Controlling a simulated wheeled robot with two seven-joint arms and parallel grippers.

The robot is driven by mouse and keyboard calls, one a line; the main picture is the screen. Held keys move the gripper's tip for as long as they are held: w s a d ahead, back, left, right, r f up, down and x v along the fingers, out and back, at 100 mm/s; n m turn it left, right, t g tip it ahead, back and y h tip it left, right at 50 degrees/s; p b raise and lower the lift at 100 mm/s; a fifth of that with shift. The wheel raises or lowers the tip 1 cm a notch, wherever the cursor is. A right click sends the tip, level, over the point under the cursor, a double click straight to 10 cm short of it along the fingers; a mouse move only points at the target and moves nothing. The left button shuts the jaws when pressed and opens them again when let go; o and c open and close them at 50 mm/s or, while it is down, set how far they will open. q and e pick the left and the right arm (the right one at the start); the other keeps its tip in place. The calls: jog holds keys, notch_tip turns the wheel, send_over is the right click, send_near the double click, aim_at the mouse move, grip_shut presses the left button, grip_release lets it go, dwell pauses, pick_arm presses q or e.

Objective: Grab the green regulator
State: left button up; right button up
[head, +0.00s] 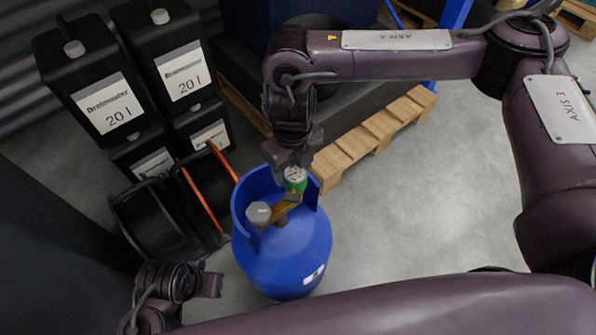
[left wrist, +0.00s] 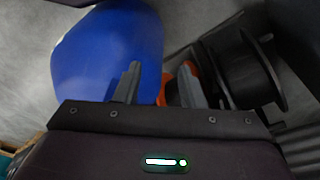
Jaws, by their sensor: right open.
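The green regulator (head: 295,178) has a round gauge on top and sits on the brass-coloured valve (head: 281,212) of a blue gas cylinder (head: 284,258). The cylinder stands upright on the floor, and its collar partly surrounds the valve. My right gripper (head: 294,166) is open and points down right at the regulator, its fingers hiding part of it; I cannot tell whether they touch it. My left gripper (head: 214,285) is low at the left of the cylinder. In the left wrist view its two fingers (left wrist: 160,88) are apart with nothing between them, and the blue cylinder (left wrist: 110,55) shows behind.
Black 20 l canisters (head: 107,100) are stacked at the upper left. Black reels with an orange rim (head: 200,198) stand just left of the cylinder. A wooden pallet (head: 372,135) lies behind it. The grey floor (head: 425,200) to the right is clear.

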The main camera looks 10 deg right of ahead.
notch_tip(320, 180, down, 6)
jog(key=shift+d+f+b, duration=0.1)
jog(key=shift+d+b, duration=0.05)
jog(key=shift+b, duration=0.35)
jog(key=shift+c, duration=0.5)
jog(key=c, duration=0.9)
